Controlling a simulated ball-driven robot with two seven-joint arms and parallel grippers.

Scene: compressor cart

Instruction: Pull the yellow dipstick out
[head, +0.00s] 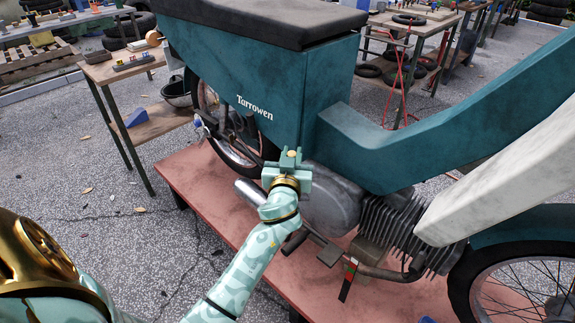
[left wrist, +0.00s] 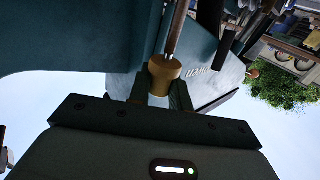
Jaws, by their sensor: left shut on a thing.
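The teal moped (head: 270,80) stands on a reddish platform (head: 195,180). My left gripper (head: 290,160) is in front of its engine (head: 330,200), below the teal side panel, and hides what it holds in the head view. In the left wrist view, the fingers (left wrist: 157,98) are shut on a yellow-brown round knob (left wrist: 164,70), which I take as the dipstick's head. A thin rod (left wrist: 177,30) runs from the knob toward the top of that picture. I cannot tell whether its far end is inside the engine. My right gripper is not in view.
The exhaust pipe (head: 250,191) is close to the left gripper. The finned cylinder (head: 400,225) and a pedal (head: 331,254) are to the right. A wooden bench (head: 130,72) stands at the left. Open paved ground (head: 60,160) lies left of the platform.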

